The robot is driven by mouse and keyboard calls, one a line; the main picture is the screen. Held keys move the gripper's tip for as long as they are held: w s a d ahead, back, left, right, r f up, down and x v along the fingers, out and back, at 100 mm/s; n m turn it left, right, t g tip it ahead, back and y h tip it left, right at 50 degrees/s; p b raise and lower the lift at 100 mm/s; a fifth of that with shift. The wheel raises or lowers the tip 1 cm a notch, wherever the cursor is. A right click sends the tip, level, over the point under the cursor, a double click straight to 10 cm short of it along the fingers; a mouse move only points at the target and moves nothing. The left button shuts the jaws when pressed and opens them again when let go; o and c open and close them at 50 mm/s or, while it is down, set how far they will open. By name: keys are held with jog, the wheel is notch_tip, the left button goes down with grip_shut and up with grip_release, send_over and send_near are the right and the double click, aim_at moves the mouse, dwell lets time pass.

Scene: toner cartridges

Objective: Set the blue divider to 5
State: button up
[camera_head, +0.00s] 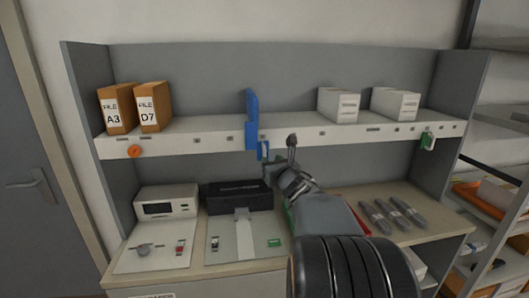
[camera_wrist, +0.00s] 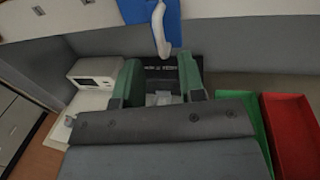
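The blue divider (camera_head: 252,118) stands upright on the shelf, left of its middle, and its lower part hangs over the shelf's front edge. A pale handle (camera_head: 263,150) sticks out at its foot. In the wrist view, the blue divider (camera_wrist: 151,9) is cut off at the top, with its white handle (camera_wrist: 160,30) pointing down. My gripper (camera_head: 279,154) is just right of and below the divider in the head view. In the wrist view, my gripper's green fingers (camera_wrist: 160,62) are wide apart, with the handle's end between or just beyond their tips. Contact cannot be told.
The shelf edge (camera_head: 360,133) carries small labels, too small to read. Two orange files (camera_head: 117,109) stand left and two white boxes (camera_head: 339,105) right. An orange knob (camera_head: 135,151) and a green-white clip (camera_head: 428,141) sit on the edge. A black printer (camera_head: 238,196) is below.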

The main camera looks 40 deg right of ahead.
aim_at(265, 154)
jog(key=shift+p+x, duration=0.95)
jog(key=shift+x, duration=2.55)
jog(key=shift+c, duration=0.2)
grip_shut()
